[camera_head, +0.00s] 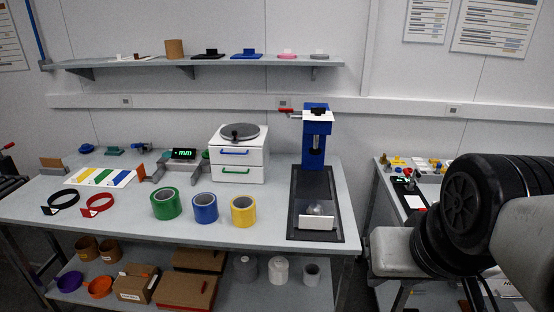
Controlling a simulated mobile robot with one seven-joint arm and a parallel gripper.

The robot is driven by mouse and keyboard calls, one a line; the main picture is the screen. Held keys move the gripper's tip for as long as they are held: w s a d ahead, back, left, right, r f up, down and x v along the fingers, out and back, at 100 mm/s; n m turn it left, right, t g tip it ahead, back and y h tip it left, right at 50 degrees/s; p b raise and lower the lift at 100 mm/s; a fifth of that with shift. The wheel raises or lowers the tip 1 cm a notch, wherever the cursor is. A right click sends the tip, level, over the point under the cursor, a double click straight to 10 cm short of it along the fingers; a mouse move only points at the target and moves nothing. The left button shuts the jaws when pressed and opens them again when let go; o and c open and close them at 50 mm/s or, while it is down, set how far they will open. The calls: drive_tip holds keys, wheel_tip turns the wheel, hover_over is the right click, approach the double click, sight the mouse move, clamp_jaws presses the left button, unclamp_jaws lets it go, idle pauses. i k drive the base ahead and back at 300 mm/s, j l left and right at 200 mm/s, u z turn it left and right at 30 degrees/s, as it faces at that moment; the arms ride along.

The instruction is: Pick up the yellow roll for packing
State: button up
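The yellow roll (243,212) stands upright on the grey table (270,220), near its front edge. It is a short ring with a hollow centre, open at the top. A blue roll (205,208) stands just left of it, and a green roll (166,204) stands left of the blue one. Nothing touches the yellow roll from above. My arm fills the right edge of the view, over the second table. My gripper is not in view.
A white drawer unit (238,165) stands behind the rolls. Right of the yellow roll is a blue press (317,140) on a black base (320,185). A shelf (200,63) runs along the wall. Brown boxes (188,291) sit below the table.

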sight(244, 211)
drive_tip(key=i+j, duration=0.45)
drive_tip(key=j, duration=0.15)
drive_tip(key=i+j, duration=0.45)
drive_tip(key=j, duration=0.15)
drive_tip(key=i+j, duration=0.4)
drive_tip(key=j, duration=0.2)
